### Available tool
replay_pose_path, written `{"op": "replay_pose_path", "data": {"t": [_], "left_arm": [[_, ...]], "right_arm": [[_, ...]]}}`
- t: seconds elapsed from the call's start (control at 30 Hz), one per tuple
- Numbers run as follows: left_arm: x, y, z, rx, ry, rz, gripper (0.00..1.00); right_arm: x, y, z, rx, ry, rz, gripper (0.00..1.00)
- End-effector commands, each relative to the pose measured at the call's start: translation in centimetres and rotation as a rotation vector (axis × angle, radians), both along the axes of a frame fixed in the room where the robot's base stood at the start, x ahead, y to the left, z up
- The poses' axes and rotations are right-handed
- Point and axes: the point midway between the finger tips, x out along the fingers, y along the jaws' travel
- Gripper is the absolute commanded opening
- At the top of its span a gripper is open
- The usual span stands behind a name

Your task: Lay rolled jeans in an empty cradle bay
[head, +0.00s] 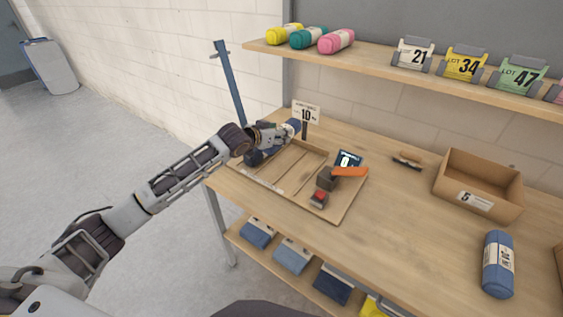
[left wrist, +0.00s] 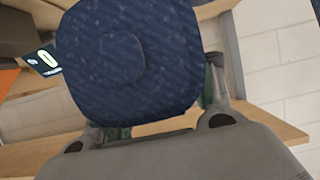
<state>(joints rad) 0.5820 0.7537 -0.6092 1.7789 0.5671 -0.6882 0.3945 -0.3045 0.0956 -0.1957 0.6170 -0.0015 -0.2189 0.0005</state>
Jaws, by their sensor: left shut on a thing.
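My left gripper (head: 284,132) is shut on a rolled pair of blue jeans (head: 293,125), above the back left of the cradle tray. The held roll (left wrist: 130,60) fills the middle of the left wrist view as dark blue denim. The wooden cradle tray (head: 332,214) lies on the bench with thin dividers between its bays. A dark blue roll (head: 254,157) shows at its left end, partly hidden by the gripper. The middle bays look empty. Another blue roll with a white label (head: 498,263) lies at the right of the bench. My right gripper is not in view.
A dark block with an orange part (head: 345,174) and a red-topped item (head: 319,198) sit at the tray's right side. A "10" sign (head: 306,113) stands behind the tray. A brush (head: 408,160) and cardboard box (head: 480,178) are farther right. A shelf (head: 385,59) overhangs the back.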

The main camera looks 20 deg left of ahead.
Motion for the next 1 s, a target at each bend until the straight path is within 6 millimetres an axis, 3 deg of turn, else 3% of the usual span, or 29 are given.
{"op": "replay_pose_path", "data": {"t": [0.17, 0.53, 1.0], "left_arm": [[0.0, 0.0, -1.1, -0.001, 0.0, 0.0, 0.18], [0.0, -0.1, -5.6, -0.002, 0.0, -0.001, 0.18], [0.0, 0.0, -6.3, -0.001, -0.002, 0.0, 0.18]], "right_arm": [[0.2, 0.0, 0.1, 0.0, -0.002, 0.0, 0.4], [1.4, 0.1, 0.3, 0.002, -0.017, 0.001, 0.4], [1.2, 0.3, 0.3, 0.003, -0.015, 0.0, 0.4]]}}
